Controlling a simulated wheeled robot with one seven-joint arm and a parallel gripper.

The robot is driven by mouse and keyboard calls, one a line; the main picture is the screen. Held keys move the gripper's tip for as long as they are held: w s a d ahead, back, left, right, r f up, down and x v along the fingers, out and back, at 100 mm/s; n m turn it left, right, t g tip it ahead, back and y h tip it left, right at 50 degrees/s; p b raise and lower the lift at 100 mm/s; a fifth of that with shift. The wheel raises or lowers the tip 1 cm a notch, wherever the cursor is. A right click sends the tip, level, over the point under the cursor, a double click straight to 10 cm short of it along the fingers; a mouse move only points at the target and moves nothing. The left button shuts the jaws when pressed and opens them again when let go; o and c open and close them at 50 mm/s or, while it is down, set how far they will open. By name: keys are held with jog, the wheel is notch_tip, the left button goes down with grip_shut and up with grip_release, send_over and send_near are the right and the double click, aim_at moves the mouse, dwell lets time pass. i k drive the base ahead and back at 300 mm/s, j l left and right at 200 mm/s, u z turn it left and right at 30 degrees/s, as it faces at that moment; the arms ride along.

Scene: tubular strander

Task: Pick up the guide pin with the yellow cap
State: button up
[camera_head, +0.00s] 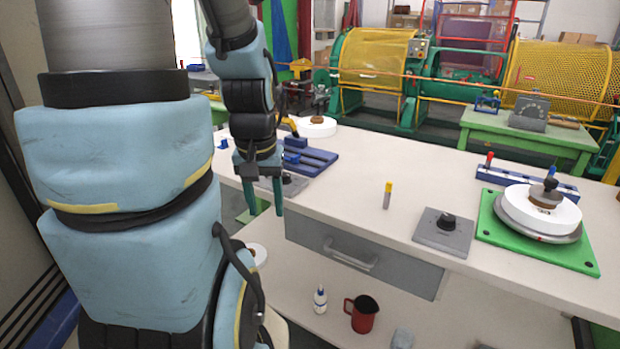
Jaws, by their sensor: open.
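The guide pin with the yellow cap (387,195) stands upright on the white bench top, near its front edge and above the drawer. Its lower part is grey. My gripper (263,208) hangs from my arm at the left, fingers pointing down, over the front edge of the bench. It is open and I see nothing between its fingers. It is well to the left of the pin and apart from it.
A grey plate with a black knob (443,231) lies right of the pin. Beyond it is a green board (574,255) with a round stack. A blue rack (500,174) with red-topped and blue-topped pins is behind. A blue tray (318,161) lies left. The bench around the pin is clear.

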aim_at(389, 189)
jog(key=k+l+u, duration=0.2)
jog(key=u, duration=0.25)
jog(key=k+l+u, duration=0.1)
jog(key=k+u, duration=0.15)
jog(key=u, duration=0.2)
jog(key=k+u, duration=0.25)
jog(key=u, duration=0.2)
jog(key=k, duration=0.4)
